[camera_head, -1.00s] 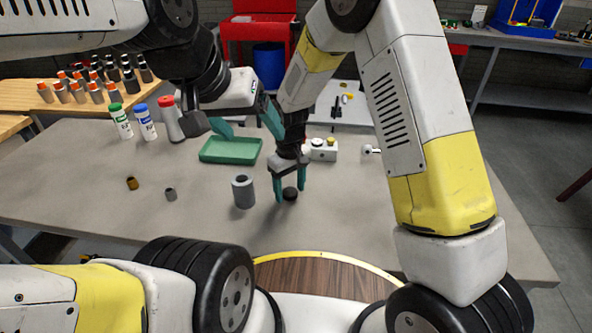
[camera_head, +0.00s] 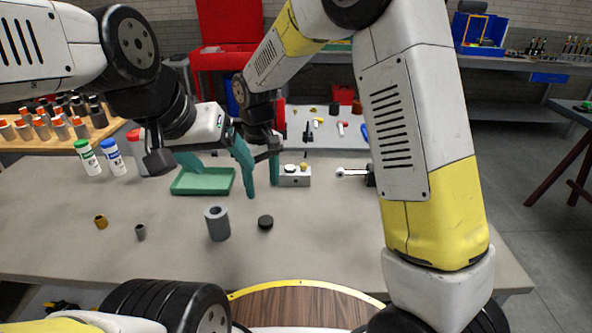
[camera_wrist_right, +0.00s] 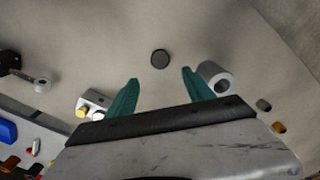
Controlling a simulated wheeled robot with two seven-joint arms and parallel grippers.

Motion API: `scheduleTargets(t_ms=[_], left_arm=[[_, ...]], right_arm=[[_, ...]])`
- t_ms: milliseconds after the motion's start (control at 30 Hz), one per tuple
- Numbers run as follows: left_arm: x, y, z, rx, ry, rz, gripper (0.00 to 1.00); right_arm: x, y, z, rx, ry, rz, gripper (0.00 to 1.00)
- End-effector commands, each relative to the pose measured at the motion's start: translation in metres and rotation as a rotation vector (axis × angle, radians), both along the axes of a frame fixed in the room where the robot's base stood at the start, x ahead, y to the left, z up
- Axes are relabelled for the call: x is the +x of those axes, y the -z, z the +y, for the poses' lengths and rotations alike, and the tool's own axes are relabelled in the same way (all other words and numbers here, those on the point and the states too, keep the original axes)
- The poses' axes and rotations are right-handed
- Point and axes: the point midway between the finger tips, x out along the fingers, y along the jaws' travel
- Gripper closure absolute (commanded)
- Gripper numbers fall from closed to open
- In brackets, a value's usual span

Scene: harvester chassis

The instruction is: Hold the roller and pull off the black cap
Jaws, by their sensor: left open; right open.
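The roller (camera_head: 217,224), a grey hollow cylinder, stands upright on the table with its top hole open. The black cap (camera_head: 265,222) lies on the table just right of the roller, apart from it. My right gripper (camera_head: 263,190) is open and empty above and behind the cap. In the right wrist view the cap (camera_wrist_right: 160,59) shows beyond the gap between the fingertips, and the roller (camera_wrist_right: 214,79) is partly behind the right-hand finger. My left gripper (camera_head: 222,163) is open and empty, over the area of the green tray.
The green tray (camera_head: 203,187) lies behind the roller. A white button box (camera_head: 295,180) is right of it. A brass piece (camera_head: 101,222) and a small grey ring (camera_head: 140,232) lie to the left. Bottles (camera_head: 87,158) stand at the back left. The front table is clear.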

Motion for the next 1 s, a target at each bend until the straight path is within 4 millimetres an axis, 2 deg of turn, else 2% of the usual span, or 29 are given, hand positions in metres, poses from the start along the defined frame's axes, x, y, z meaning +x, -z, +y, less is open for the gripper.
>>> scheduleTargets(t_ms=[167,267,367,500,700,800,1000], left_arm=[[0.000,0.000,0.000,0.000,0.000,0.000,0.21],[0.000,0.000,0.000,0.000,0.000,0.000,0.21],[0.000,0.000,0.000,0.000,0.000,0.000,0.21],[0.000,0.000,0.000,0.000,0.000,0.000,0.21],[0.000,0.000,0.000,0.000,0.000,0.000,0.21],[0.000,0.000,0.000,0.000,0.000,0.000,0.21],[0.000,0.000,0.000,0.000,0.000,0.000,0.21]], right_arm=[[0.000,-0.016,-0.013,0.021,0.032,-0.016,0.39],[-0.004,-0.046,-0.040,0.061,0.096,-0.049,0.39],[-0.015,-0.082,-0.078,0.115,0.186,-0.096,0.39],[-0.043,-0.125,-0.131,0.189,0.318,-0.168,0.39],[-0.097,-0.163,-0.194,0.286,0.499,-0.286,0.39],[-0.125,-0.171,-0.216,0.325,0.580,-0.343,0.39],[-0.162,-0.175,-0.239,0.375,0.685,-0.423,0.39]])
